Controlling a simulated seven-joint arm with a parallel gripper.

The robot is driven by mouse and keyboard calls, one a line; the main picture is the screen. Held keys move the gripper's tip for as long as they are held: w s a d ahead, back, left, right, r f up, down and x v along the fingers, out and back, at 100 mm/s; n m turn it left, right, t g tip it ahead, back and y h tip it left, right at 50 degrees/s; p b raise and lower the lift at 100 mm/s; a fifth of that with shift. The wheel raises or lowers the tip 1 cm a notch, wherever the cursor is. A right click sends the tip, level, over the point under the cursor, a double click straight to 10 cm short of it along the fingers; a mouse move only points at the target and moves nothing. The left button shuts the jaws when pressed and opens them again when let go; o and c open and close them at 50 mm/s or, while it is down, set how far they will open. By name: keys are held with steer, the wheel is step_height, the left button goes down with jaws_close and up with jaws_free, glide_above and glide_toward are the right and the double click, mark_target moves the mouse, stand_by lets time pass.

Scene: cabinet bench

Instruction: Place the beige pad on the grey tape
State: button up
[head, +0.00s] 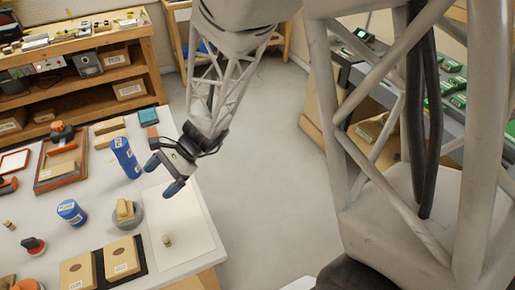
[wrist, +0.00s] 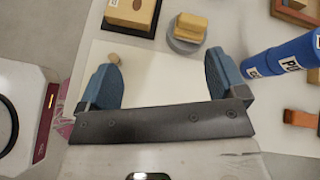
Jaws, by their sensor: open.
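The beige pad (head: 124,213) rests on top of the grey tape (head: 137,219), a round grey disc on the white table. In the wrist view the pad (wrist: 187,30) also sits on the tape (wrist: 182,47), beyond my fingers. My gripper (head: 165,178) is open and empty, above the table and apart from the pad, up and to the right of it in the head view. Its two blue fingers (wrist: 163,78) are spread wide in the wrist view with nothing between them.
A pale sheet (head: 185,215) with a small wooden peg (head: 167,240) lies right of the tape. Blue cylinders (head: 126,158) (head: 71,212) stand nearby. Two wooden boxes (head: 121,258) (head: 78,273) lie on a dark mat at the front. An orange-handled tool (head: 61,135) sits on a wooden tray.

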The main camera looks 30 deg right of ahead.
steer(key=s+d+r+n+t+h, duration=0.4)
steer(key=s+d+r+n+h, duration=0.7)
steer(key=s+d+r, duration=0.6)
steer(key=d+n, duration=0.2)
steer(key=d, duration=0.1)
steer(key=shift+s+r+h, duration=0.3)
steer(key=shift+s+r, duration=0.1)
